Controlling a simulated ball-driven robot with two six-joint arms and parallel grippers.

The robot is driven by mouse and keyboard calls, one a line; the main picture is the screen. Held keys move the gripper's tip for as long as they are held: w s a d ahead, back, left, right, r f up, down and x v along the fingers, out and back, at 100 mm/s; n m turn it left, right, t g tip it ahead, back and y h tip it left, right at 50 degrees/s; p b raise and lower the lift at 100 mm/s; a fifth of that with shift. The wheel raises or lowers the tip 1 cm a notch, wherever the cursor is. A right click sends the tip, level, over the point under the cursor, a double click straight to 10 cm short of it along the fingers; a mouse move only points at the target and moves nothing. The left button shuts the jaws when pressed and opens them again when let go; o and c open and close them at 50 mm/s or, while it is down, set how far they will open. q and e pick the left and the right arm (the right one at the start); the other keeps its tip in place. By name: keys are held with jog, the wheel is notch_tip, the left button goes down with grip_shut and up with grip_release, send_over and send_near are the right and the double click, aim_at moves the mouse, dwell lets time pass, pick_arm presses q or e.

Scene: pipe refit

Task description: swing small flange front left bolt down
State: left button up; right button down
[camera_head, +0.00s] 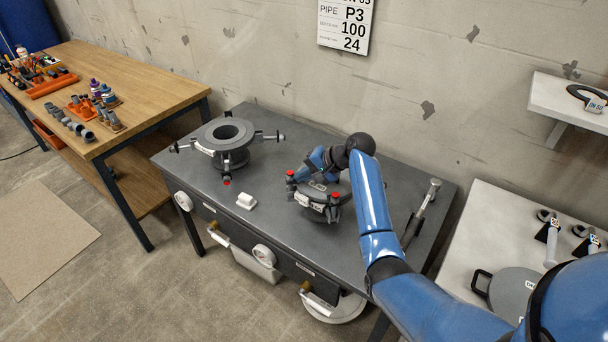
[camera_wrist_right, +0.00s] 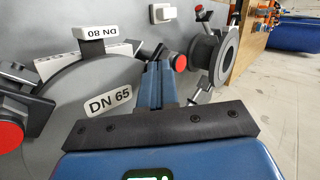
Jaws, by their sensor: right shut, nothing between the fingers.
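The small flange unit (camera_head: 320,207), a dark round body with white labels, stands right of the middle of the grey bench in the head view. A red-capped bolt (camera_head: 290,175) stands upright at its left, and another red-capped bolt (camera_head: 336,197) is at its front right. My right gripper (camera_head: 303,172) is shut and empty, just behind and above the flange, near the left bolt. In the right wrist view its blue fingers (camera_wrist_right: 160,80) are together beside a grey disc (camera_wrist_right: 65,85) marked DN 65. The arm hides part of the flange's far side. My left gripper is out of view.
A larger flanged pipe piece (camera_head: 228,142) with swing bolts stands at the bench's left. A small white block (camera_head: 246,201) lies near the front edge. A bar-shaped tool (camera_head: 421,214) lies at the bench's right. The front middle is clear.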

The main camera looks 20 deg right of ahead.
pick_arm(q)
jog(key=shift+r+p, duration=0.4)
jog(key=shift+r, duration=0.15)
pick_arm(e)
jog(key=shift+a+r+h, duration=0.15)
jog(key=shift+a+h, duration=0.1)
jog(key=shift+h, duration=0.05)
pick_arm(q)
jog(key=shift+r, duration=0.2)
pick_arm(e)
jog(key=shift+a, duration=0.1)
